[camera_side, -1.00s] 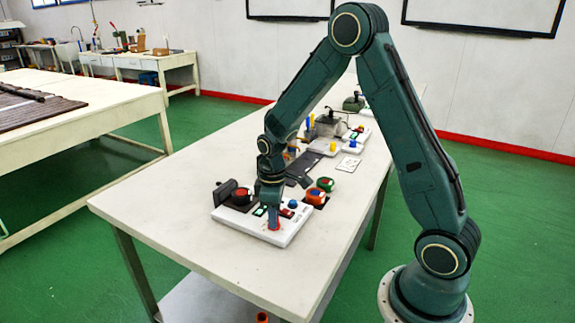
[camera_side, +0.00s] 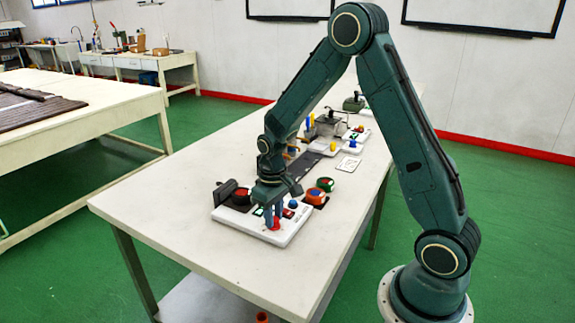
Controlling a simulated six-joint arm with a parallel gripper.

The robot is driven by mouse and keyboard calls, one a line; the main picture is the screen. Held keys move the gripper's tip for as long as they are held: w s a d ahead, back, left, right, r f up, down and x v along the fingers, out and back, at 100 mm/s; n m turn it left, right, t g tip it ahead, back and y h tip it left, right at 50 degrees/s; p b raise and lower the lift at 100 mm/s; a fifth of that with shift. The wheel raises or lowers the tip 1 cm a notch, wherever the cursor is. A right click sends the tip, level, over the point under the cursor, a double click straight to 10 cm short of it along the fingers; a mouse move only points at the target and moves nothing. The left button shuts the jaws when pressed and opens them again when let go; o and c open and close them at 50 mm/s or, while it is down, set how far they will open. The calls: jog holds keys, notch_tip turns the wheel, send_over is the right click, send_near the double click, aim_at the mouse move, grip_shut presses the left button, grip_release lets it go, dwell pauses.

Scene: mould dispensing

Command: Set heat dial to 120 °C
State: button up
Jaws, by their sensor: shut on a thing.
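The white control panel (camera_side: 288,236) lies on the near part of the table. My gripper (camera_side: 273,223) points down over its front part, with its fingers shut on a small red dial (camera_side: 275,226). The fingers hide much of the dial, and its markings are too small to read. A red and black round part (camera_side: 241,195) sits at the panel's left end. A blue knob (camera_side: 292,204) is just right of my gripper.
Green and orange round containers (camera_side: 325,184) (camera_side: 315,196) stand right of the panel. A dark strip, a white card (camera_side: 348,165) and other devices (camera_side: 335,125) are farther back. The table's near left surface (camera_side: 160,205) is clear.

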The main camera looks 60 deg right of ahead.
jog(key=o, duration=1)
jog(key=shift+r, duration=0.15)
notch_tip(320, 180, up, 14)
jog(key=shift+f, duration=0.2)
dwell(0.4)
